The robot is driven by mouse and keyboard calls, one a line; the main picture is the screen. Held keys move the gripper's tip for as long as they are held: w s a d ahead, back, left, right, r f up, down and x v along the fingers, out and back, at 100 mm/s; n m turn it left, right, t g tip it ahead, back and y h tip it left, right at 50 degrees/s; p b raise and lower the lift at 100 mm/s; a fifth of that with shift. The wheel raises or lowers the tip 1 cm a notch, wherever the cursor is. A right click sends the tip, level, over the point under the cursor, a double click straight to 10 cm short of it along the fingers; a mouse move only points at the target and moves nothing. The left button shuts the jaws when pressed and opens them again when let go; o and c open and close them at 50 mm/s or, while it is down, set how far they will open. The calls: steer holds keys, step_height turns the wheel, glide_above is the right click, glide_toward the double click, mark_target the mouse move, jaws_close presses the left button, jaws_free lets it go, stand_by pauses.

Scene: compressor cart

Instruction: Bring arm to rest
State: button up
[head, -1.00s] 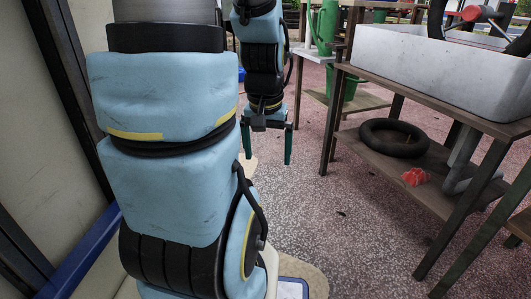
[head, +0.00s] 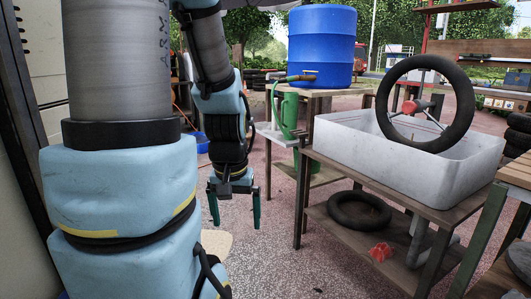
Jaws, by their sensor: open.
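My gripper (head: 234,207) hangs at the end of my blue and grey arm, left of centre in the head view. Its two green fingers point down and stand apart, with nothing between them. It is over the speckled red ground, left of the wooden table with the white tub, and touches nothing that I can see. The large blue and grey arm links at the left are mine and hide part of the ground behind them.
A white tub (head: 345,145) with an upright tyre (head: 468,105) stands on a wooden table at the right. Another tyre (head: 360,224) and a red piece (head: 381,252) lie on its lower shelf. A blue barrel (head: 321,40) stands behind. Open ground lies right of my gripper.

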step_height(320, 180, up, 28)
steer(key=p, duration=2.5)
steer(key=shift+f, duration=0.1)
